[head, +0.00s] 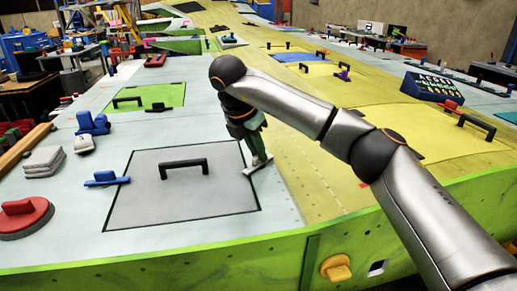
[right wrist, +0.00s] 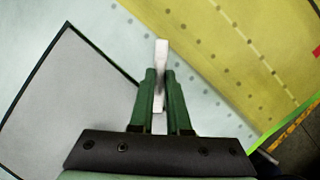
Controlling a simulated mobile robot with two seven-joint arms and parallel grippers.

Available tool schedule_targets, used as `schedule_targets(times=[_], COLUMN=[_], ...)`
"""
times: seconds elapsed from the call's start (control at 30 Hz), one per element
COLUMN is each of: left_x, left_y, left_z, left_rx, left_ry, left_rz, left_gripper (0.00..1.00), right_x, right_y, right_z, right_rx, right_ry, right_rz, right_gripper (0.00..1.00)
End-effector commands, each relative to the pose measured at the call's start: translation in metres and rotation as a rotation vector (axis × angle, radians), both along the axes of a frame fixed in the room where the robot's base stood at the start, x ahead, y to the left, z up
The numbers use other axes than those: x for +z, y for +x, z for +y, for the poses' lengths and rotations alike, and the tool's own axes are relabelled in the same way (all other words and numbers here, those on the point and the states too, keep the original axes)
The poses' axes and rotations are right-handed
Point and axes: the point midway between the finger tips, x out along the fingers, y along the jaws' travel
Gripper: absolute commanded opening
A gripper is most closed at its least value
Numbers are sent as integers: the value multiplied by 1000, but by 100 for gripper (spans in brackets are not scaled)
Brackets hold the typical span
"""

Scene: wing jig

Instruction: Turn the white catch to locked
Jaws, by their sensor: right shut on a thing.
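The white catch (right wrist: 161,56) is a narrow white bar in the right wrist view, standing between the green fingers of my right gripper (right wrist: 160,90). In the head view my right gripper (head: 258,160) points down at the right edge of the grey panel (head: 180,215). The white catch (head: 252,170) shows there as a short pale bar at the fingertips, lying slantwise by the panel's edge. The fingers are shut on it and cover its middle. My left gripper is not in view.
A black handle (head: 183,166) stands on the grey panel, with a blue catch (head: 105,179) at its left edge. A red round knob (head: 22,215), grey pads (head: 44,161) and a blue block (head: 92,123) lie further left. A green panel (head: 150,97) lies behind.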

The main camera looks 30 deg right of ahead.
Motion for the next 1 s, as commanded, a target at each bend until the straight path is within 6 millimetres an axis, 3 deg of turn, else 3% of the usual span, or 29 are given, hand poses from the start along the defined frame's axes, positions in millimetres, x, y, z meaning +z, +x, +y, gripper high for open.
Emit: schedule_targets(times=[0.5, 1.0], left_x=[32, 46], left_y=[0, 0], left_z=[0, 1], left_rx=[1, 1], left_ry=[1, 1], left_rz=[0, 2], left_gripper=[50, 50], right_x=[4, 2], right_y=[4, 6], right_z=[1, 0], right_rx=[-458, -656], right_ry=[-1, -1], right_rz=[-1, -2], right_gripper=[0, 0])
